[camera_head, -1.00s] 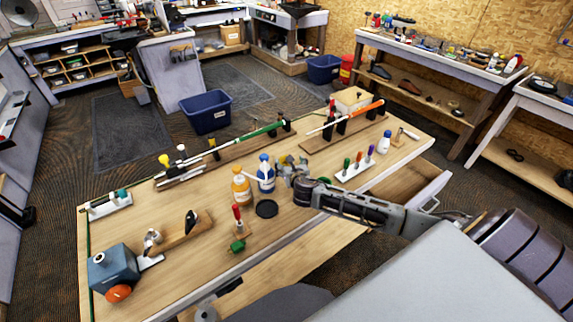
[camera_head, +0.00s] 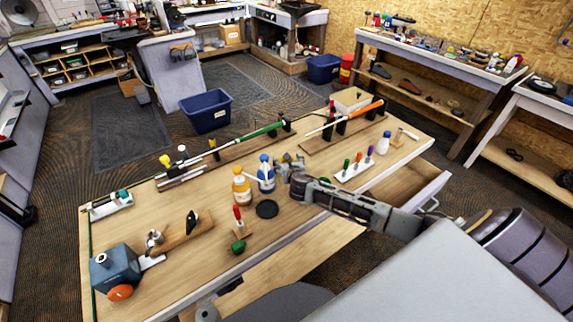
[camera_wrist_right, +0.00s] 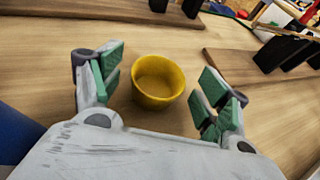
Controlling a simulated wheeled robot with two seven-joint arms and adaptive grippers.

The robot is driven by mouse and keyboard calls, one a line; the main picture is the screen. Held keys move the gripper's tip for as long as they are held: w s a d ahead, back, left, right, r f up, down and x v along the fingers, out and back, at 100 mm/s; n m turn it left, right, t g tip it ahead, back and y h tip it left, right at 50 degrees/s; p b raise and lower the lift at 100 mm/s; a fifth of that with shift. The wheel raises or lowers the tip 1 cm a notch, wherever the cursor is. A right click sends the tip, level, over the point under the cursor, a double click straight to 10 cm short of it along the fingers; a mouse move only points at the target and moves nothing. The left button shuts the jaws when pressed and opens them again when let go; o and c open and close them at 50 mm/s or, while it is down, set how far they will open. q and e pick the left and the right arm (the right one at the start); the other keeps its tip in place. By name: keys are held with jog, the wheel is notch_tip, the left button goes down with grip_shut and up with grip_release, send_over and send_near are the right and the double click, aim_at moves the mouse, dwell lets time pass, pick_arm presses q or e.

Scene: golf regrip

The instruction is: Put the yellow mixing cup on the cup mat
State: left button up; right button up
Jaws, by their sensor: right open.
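The yellow mixing cup (camera_wrist_right: 158,82) stands upright on the wooden bench in the right wrist view, its open rim facing up and its inside looking empty. My right gripper (camera_wrist_right: 163,74) is open, with green-padded fingers on either side of the cup and a gap on both sides. In the head view my right gripper (camera_head: 288,163) is over the bench behind the bottles, and the cup is not clearly seen there. My left gripper is not in view.
An orange-labelled bottle (camera_head: 241,188) and a blue-capped bottle (camera_head: 266,175) stand between the mat and the gripper's left side. A red-handled tool (camera_head: 238,217) stands left of the mat. A white rack of coloured handles (camera_head: 356,168) is to the right.

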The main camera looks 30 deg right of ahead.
jog(key=shift+w+f, duration=0.1)
jog(key=shift+w, duration=0.1)
dwell(0.4)
jog(key=c, duration=1)
jog(key=shift+r+b, duration=0.4)
jog(key=shift+r, duration=4.65)
